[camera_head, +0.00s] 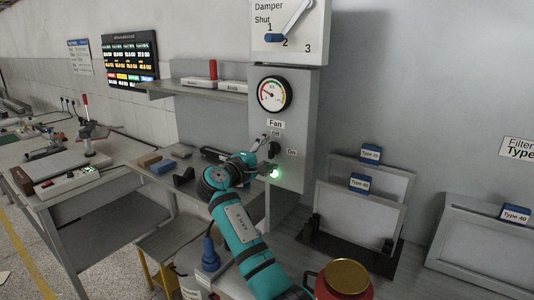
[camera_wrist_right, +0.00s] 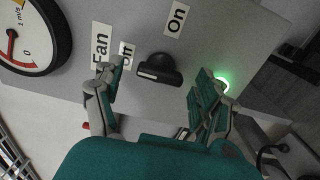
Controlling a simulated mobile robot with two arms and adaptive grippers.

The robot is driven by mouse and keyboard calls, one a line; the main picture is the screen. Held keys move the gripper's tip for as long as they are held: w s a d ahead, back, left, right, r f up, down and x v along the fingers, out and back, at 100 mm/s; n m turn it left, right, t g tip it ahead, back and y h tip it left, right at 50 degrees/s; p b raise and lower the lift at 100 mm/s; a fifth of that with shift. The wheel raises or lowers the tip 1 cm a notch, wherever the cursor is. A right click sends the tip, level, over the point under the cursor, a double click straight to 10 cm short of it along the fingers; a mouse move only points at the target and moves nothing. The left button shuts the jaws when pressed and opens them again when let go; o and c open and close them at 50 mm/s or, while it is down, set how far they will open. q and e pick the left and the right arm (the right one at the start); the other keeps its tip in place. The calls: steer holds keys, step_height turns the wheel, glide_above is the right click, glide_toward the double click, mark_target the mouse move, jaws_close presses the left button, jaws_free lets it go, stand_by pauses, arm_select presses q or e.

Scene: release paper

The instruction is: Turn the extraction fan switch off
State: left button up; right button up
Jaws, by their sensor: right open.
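The fan switch (camera_head: 274,149) is a black rotary knob on the grey panel, below the "Fan" label, with "Off" above it and "On" to its right. In the right wrist view the knob (camera_wrist_right: 160,70) shows a pale mark on its handle; which label it points to is hard to tell. A green lamp (camera_head: 274,173) glows below it. My right gripper (camera_head: 264,154) is at the panel, open; in the wrist view its fingers (camera_wrist_right: 159,80) stand on either side of the knob, with a gap to each side. My left gripper is not in view.
A round gauge (camera_head: 273,94) and a damper lever (camera_head: 287,22) sit above the switch. A shelf (camera_head: 205,90) is left of the panel. Framed filters (camera_head: 360,212) stand at right. A red canister with a gold lid (camera_head: 344,276) is near my right forearm.

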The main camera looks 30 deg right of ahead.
steer(key=v, duration=1.2)
